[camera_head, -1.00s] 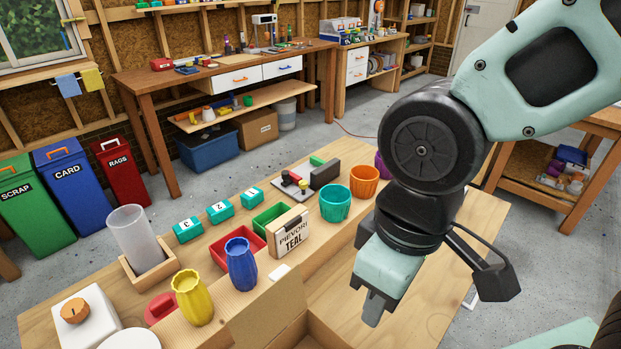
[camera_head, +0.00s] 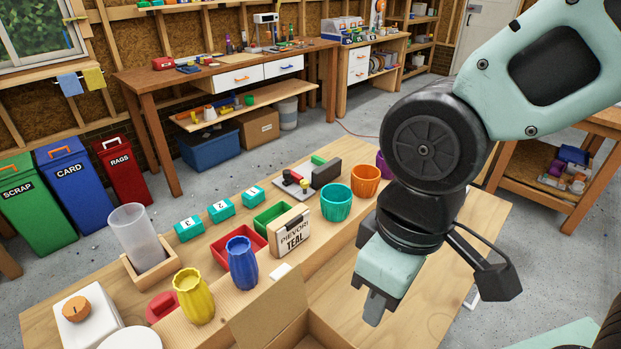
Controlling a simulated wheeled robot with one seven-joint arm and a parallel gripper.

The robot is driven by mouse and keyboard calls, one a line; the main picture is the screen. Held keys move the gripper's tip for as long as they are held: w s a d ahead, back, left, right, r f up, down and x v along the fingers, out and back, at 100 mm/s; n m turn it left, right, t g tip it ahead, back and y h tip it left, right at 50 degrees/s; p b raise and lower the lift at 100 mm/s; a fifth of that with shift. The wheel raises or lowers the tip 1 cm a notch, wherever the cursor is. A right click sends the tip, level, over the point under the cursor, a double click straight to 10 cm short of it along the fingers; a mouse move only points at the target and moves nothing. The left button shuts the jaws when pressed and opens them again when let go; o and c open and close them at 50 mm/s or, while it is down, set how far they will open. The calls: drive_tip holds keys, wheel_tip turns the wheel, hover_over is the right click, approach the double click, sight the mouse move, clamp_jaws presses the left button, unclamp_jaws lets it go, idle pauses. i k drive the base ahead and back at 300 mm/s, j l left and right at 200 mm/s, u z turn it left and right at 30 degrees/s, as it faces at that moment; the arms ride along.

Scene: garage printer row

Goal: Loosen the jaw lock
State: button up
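A small clamp-like fixture (camera_head: 323,173) stands at the back of the wooden table. It has a dark upright block on a pale base, with a small yellow-topped knob (camera_head: 305,185) and a black-and-red part beside it. I cannot tell for certain which part is the jaw lock. My gripper (camera_head: 373,307) points down over the front right of the table, well in front of the fixture and apart from it. Its grey fingers are seen from one side, so their gap is hidden. No held object shows.
Teal (camera_head: 336,202) and orange (camera_head: 365,181) pots stand between my gripper and the fixture. A sign (camera_head: 289,231), blue vase (camera_head: 242,262) and yellow vase (camera_head: 194,296) stand to the left. An open cardboard box (camera_head: 268,315) is at the front. Bare tabletop lies around my gripper.

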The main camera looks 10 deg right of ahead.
sight(304, 184)
drive_tip(key=i+l+u, duration=0.1)
drive_tip(key=l+u, duration=1)
